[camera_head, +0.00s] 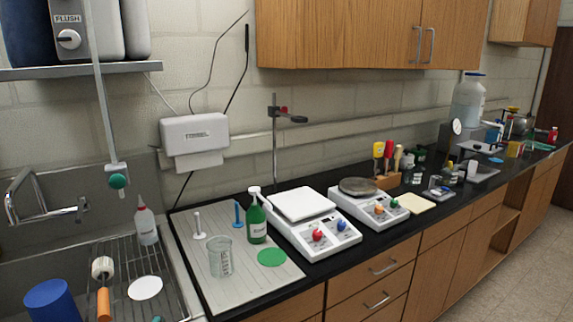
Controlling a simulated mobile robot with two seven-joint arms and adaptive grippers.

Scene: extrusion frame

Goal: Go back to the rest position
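Neither of my grippers and neither arm shows in the head view. The task names no object. The view takes in a lab counter (400,233) with a black top and wooden drawers, running from the lower left to the far right.
A sink with a drying rack (125,270) is at the left. A mat (285,278) holds a green bottle (256,222) and a glass beaker (220,258). Two white hotplates (305,205) (372,212) stand right of it. Wooden cabinets (350,35) hang above. Floor (510,260) is clear at lower right.

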